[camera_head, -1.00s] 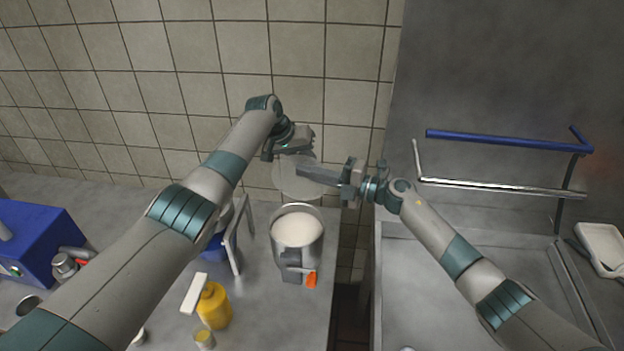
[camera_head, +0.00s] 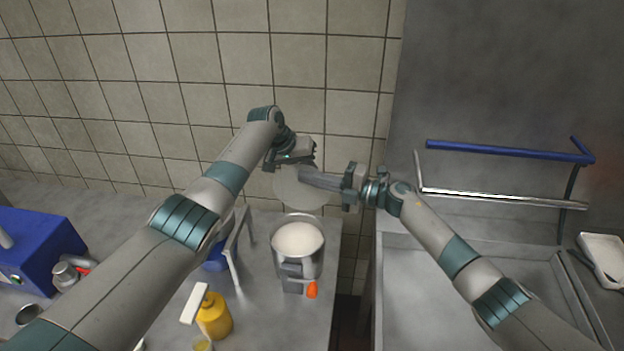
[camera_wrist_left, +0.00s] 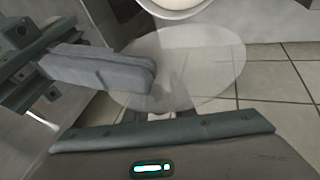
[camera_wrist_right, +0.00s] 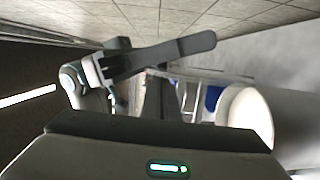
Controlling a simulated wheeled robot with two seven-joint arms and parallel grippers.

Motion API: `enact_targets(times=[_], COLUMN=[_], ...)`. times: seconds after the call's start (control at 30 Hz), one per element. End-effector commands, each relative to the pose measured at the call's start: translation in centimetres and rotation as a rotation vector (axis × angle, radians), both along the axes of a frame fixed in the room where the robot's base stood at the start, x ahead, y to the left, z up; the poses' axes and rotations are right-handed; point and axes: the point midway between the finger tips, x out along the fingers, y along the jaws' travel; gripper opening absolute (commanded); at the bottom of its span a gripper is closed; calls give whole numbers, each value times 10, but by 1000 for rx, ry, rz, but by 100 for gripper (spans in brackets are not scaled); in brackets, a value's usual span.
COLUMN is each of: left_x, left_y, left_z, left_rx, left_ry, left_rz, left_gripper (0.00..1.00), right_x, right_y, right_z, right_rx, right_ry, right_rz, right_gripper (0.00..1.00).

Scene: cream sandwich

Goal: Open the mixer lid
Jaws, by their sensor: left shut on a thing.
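The mixer is a metal bowl (camera_head: 298,258) with white contents, near the counter's right edge; it shows partly in the right wrist view (camera_wrist_right: 250,108). Its round, see-through lid (camera_head: 300,197) is raised at the bowl's far side, leaving the top uncovered. The lid fills the middle of the left wrist view (camera_wrist_left: 195,70). My left gripper (camera_head: 308,155) is at the lid's upper edge, shut on it; the contact is hard to see. My right gripper (camera_head: 310,179) points left, its fingers together and empty, in front of the lid. I cannot tell whether it touches the lid.
A yellow bottle (camera_head: 214,316) stands on the counter in front left of the mixer. A blue machine (camera_head: 35,245) is at the far left. A tiled wall (camera_head: 220,75) stands close behind the lid. To the right is a sink (camera_head: 440,290) below a blue rail (camera_head: 505,150).

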Motion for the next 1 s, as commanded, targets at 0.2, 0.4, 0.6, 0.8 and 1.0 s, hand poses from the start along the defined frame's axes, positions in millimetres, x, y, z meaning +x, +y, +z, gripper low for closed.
enact_targets(times=[0.2,0.4,0.6,0.8,1.0], left_x=[-8,-9,-9,-10,-11], left_y=[-4,-7,-9,-9,-6], left_z=[-8,-7,-7,-5,2], left_rx=[1,-2,-5,-5,-6], left_ry=[24,24,24,22,19], left_rz=[-12,-16,-19,-19,-19], left_gripper=[40,40,40,40,40], right_x=[13,13,13,13,13], right_y=[-11,-12,-11,-11,-11], right_z=[4,4,5,5,5], right_rx=[-2,-3,-3,-3,-3], right_ry=[-5,-6,-6,-6,-6], right_rz=[-41,-41,-41,-41,-41], right_gripper=[0,0,0,0,0])
